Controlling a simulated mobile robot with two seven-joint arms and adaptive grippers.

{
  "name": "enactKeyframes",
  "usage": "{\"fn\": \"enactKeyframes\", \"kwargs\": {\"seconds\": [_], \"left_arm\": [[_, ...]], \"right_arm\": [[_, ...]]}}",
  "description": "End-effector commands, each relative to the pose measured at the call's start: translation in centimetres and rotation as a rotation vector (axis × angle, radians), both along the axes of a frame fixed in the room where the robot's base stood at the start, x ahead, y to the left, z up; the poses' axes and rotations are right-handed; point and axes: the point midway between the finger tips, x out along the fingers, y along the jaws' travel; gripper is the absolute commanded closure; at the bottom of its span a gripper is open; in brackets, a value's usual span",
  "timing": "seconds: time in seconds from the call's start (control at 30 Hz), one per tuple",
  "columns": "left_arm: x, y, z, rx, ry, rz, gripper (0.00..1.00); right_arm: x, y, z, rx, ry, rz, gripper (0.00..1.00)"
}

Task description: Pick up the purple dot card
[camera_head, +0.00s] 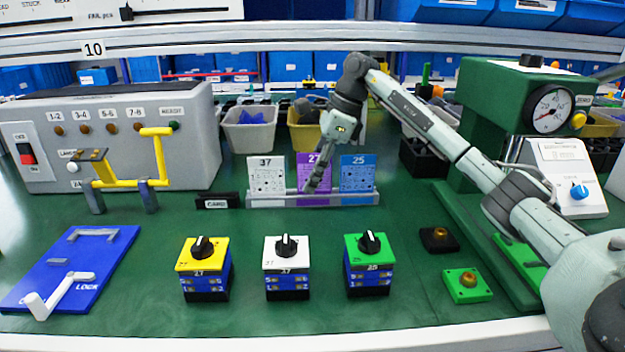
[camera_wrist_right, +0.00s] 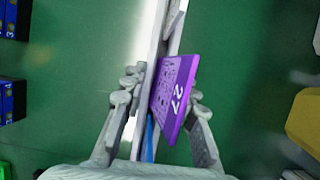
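The purple dot card (camera_head: 303,173), marked 27, stands in a grey rack (camera_head: 357,199) between a white card (camera_head: 266,175) marked 37 and a blue card (camera_head: 357,173) marked 25. My right gripper (camera_head: 311,187) points down at the purple card and partly covers it. In the right wrist view the purple card (camera_wrist_right: 174,97) lies between the two fingers of the right gripper (camera_wrist_right: 165,110). The fingers are apart, with the left one beside the rack and the right one close to the card's edge. Contact cannot be told. My left gripper is not in view.
Yellow (camera_head: 202,254), white (camera_head: 287,252) and green (camera_head: 369,250) rotary switch boxes stand in front of the rack. A grey control panel (camera_head: 200,130) is at left, a blue lock plate (camera_head: 115,245) at front left. A green gauge machine (camera_head: 500,100) is at right.

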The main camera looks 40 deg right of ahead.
Motion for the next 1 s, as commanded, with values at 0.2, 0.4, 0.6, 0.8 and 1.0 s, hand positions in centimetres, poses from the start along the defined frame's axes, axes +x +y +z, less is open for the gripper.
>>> {"fn": "enactKeyframes", "kwargs": {"seconds": [0.2,0.4,0.6,0.8,1.0], "left_arm": [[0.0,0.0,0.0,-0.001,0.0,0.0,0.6],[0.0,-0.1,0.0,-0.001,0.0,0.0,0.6],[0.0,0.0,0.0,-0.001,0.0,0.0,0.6],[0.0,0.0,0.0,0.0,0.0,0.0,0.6],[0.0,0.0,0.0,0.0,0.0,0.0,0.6]], "right_arm": [[0.0,0.0,0.0,0.0,-0.001,0.0,0.75],[0.0,0.0,0.0,0.0,0.0,0.0,1.0],[0.0,0.0,0.0,0.0,-0.001,0.0,1.0],[0.0,0.0,0.1,0.0,-0.001,0.0,1.0],[0.1,0.0,1.7,0.0,-0.004,-0.002,1.0]]}}
